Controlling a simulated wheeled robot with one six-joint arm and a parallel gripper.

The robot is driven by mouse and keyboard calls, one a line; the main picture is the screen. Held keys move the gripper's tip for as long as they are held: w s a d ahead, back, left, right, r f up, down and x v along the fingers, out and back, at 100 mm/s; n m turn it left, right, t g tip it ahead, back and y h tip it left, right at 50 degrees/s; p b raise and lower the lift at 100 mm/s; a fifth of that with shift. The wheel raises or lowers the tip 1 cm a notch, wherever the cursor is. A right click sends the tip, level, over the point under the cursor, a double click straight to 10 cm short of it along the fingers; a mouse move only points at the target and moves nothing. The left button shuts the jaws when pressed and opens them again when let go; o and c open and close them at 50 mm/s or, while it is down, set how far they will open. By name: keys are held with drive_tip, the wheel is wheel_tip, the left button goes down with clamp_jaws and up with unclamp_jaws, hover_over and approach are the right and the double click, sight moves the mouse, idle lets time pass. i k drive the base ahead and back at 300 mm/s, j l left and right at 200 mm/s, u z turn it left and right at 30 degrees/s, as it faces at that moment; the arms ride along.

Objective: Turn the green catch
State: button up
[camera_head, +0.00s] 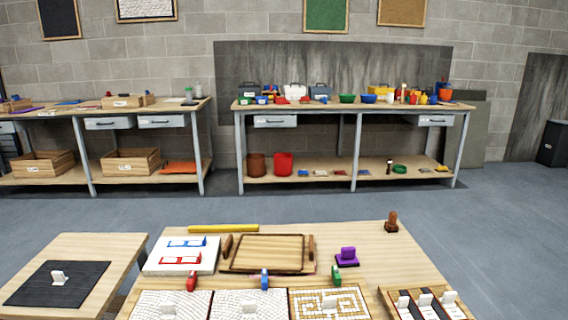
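The green catch (336,275) stands at the top edge of the right-hand mosaic panel (352,302), which has a tan and white maze-like pattern. A blue catch (265,278) stands at the top of the middle white panel (232,305). A red catch (191,281) stands at the top of the left white panel (150,302). All three panels are cut off by the bottom edge of the picture. My gripper is not in view.
Behind the catches lie a wooden tray (267,252) with handles, a white board (182,256) and a yellow bar (223,228). A purple block (347,257) is just right of the tray. A brown stamp-like piece (391,222) stands at the far right. Low right is a slotted rack (388,293).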

sight(336, 278)
drive_tip(key=i+j+z, duration=0.1)
drive_tip(key=i+u, duration=0.7)
